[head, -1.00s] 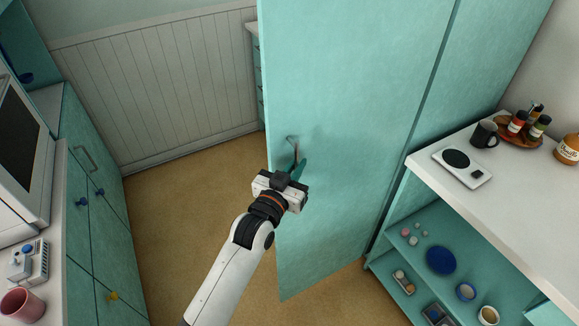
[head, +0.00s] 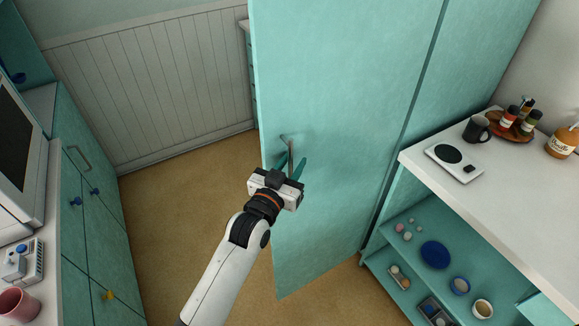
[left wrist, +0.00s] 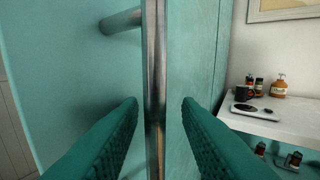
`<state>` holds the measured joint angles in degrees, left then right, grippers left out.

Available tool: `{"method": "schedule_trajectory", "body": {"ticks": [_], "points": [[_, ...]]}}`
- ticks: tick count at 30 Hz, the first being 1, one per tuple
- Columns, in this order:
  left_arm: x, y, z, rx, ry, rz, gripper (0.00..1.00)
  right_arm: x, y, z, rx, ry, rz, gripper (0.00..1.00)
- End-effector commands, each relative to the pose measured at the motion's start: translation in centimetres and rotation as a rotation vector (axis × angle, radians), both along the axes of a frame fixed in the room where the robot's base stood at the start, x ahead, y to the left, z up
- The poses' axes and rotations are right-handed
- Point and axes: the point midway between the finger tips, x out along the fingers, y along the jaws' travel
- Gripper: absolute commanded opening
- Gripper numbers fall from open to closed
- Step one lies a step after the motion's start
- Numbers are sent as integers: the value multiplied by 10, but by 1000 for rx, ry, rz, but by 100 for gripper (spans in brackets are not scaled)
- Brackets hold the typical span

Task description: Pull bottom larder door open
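The larder door (head: 345,110) is a tall turquoise panel in the middle of the head view. Its upright metal bar handle (head: 290,150) is near the door's left edge. My left gripper (head: 291,166) is open at the handle, with one teal finger on each side of the bar. In the left wrist view the bar (left wrist: 154,75) runs between the two separated fingertips (left wrist: 159,106), with gaps showing on both sides. My right gripper is not in view.
A white counter (head: 520,215) with a scale (head: 452,162), a mug (head: 477,130) and a spice tray stands at the right, above open shelves. Turquoise cabinets (head: 95,215) with a counter line the left. Tan floor (head: 175,240) lies free between them.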

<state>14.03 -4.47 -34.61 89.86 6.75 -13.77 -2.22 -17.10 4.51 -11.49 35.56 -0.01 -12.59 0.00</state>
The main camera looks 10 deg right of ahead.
Motion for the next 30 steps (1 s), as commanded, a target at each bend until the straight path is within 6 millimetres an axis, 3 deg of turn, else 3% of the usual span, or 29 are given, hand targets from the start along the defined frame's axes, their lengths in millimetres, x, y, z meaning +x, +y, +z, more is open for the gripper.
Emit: {"method": "schedule_trajectory", "body": {"ticks": [5, 19, 30], "points": [[-11, 9, -3, 3, 2, 1, 31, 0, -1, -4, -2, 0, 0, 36], [-84, 60, -3, 0, 0, 0, 31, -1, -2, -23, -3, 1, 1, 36], [-97, 69, 0, 0, -1, -1, 31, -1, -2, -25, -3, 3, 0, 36]]}}
